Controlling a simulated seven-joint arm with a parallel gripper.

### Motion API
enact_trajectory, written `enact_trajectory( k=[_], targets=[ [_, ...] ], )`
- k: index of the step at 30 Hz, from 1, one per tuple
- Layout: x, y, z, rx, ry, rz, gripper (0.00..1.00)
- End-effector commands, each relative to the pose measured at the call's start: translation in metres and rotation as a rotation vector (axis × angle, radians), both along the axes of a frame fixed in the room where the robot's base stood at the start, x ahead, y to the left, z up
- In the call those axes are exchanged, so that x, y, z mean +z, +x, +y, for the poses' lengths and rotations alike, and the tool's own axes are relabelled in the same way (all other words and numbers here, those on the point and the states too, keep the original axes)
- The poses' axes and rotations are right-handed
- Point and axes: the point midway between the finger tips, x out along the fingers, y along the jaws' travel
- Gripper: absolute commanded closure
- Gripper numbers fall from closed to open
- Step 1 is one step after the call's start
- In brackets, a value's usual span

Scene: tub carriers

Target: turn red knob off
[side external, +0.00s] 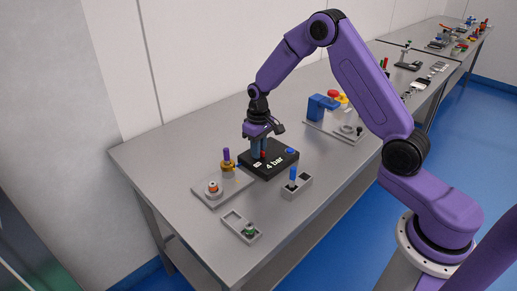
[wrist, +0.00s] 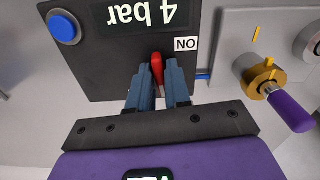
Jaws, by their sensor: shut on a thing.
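The red knob (wrist: 157,66) sits on a black panel box (wrist: 110,75) marked "4 bar". In the wrist view the knob is long and narrow and points almost straight up the picture. A white "ON" label (wrist: 186,44) lies just to its right. My gripper (wrist: 159,84) is shut on the knob, one blue-grey finger on each side. In the side view my gripper (side external: 258,152) reaches down onto the box (side external: 277,166), and only a little red of the knob shows. The fingers hide the knob's lower part.
A blue button (wrist: 64,28) is on the same box. A plate with a yellow-collared purple handle (wrist: 275,85) stands close by.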

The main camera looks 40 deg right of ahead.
Motion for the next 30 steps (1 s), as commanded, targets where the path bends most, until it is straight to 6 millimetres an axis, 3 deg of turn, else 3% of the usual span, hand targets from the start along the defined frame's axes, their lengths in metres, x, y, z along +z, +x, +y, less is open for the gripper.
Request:
enact_trajectory(
  k=[9, 24, 25, 26, 27, 30],
  targets=[
    [0.0001, -0.0008, 0.0000, -0.101, 0.000, 0.003, 1.00],
    [0.0000, -0.0008, -0.0001, -0.115, 0.000, 0.003, 1.00],
    [0.0001, -0.0008, -0.0001, -0.115, 0.000, 0.003, 0.72],
    [0.0001, -0.0007, -0.0001, -0.115, 0.000, 0.003, 0.63],
    [0.0001, -0.0007, -0.0001, -0.114, 0.000, 0.003, 0.56],
    [0.0000, -0.0005, 0.0000, -0.114, 0.000, 0.002, 0.56]
  ],
)
